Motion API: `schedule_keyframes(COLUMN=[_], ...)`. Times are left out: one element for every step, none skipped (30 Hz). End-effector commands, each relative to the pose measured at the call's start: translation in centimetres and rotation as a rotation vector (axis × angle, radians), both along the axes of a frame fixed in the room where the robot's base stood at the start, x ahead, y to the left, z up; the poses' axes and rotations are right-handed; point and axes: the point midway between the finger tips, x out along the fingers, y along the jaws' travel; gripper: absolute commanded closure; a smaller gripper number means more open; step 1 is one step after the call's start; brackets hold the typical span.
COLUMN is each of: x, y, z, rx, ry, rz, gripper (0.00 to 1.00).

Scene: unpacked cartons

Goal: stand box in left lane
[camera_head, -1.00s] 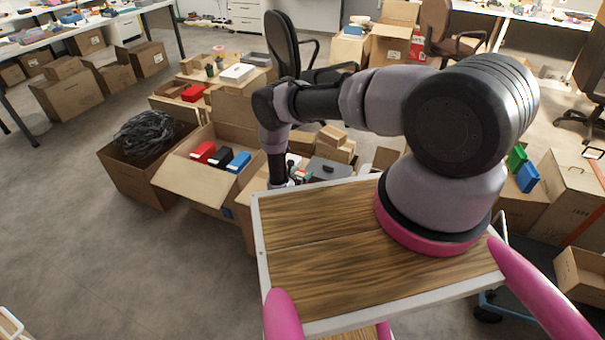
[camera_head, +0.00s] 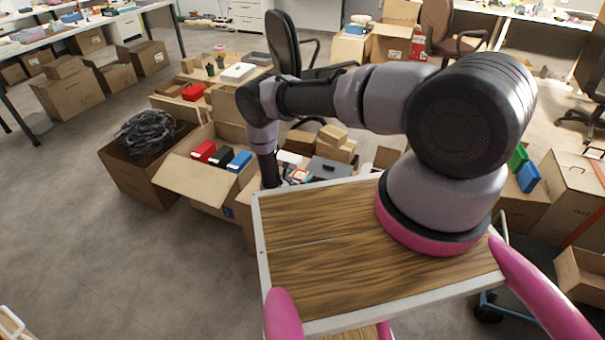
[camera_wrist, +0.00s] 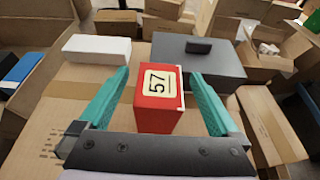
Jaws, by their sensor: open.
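A red box (camera_wrist: 152,117) with a cream label reading 57 sits on a brown cardboard surface (camera_wrist: 80,95) in the wrist view. My gripper (camera_wrist: 160,73) is open, with one teal finger on each side of the red box and visible gaps between. In the head view my arm and the wooden top mostly hide the gripper. An open carton (camera_head: 185,184) there holds a red box (camera_head: 204,151), a black box (camera_head: 221,156) and a blue box (camera_head: 239,161) side by side. I cannot tell which space is the left lane.
A white box (camera_wrist: 97,48) and a dark grey case (camera_wrist: 205,62) lie just beyond the red box. Small cartons (camera_wrist: 268,122) stand at the right. A carton of black cables (camera_head: 146,135) stands left of the open carton.

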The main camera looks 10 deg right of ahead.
Motion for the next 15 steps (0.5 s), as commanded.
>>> schedule_keyframes(x=[-0.9, -1.4, -2.0, -2.5, -2.9, -3.5, -3.9, -4.2, -4.5, -4.8, -5.0, -5.3, -5.4, -5.5, -5.6], y=[0.8, 1.2, 1.7, 2.0, 2.3, 2.7, 2.9, 3.1, 3.4, 3.6, 3.7, 3.9, 3.9, 4.0, 4.0], z=[0.5, 0.8, 1.1, 1.4, 1.6, 1.9, 2.0, 2.2, 2.4, 2.5, 2.6, 2.7, 2.8, 2.9, 2.9], rx=[-0.002, -0.002, -0.001, -0.001, -0.002, -0.002, -0.001, -0.001, -0.001, -0.001, -0.001, -0.001, -0.001, -0.001, -0.001], ry=[0.001, 0.0, 0.0, -0.001, 0.0, 0.0, 0.0, -0.001, -0.001, -0.001, -0.001, 0.0, 0.0, 0.0, 0.0], rz=[0.005, 0.006, 0.004, 0.004, 0.004, 0.004, 0.004, 0.002, 0.002, 0.002, 0.002, 0.001, 0.001, 0.0, 0.0], gripper=[0.02, 0.02, 0.02, 0.02, 0.02, 0.02, 0.02, 0.02, 0.02, 0.02, 0.02, 0.02, 0.02, 0.02, 0.02])
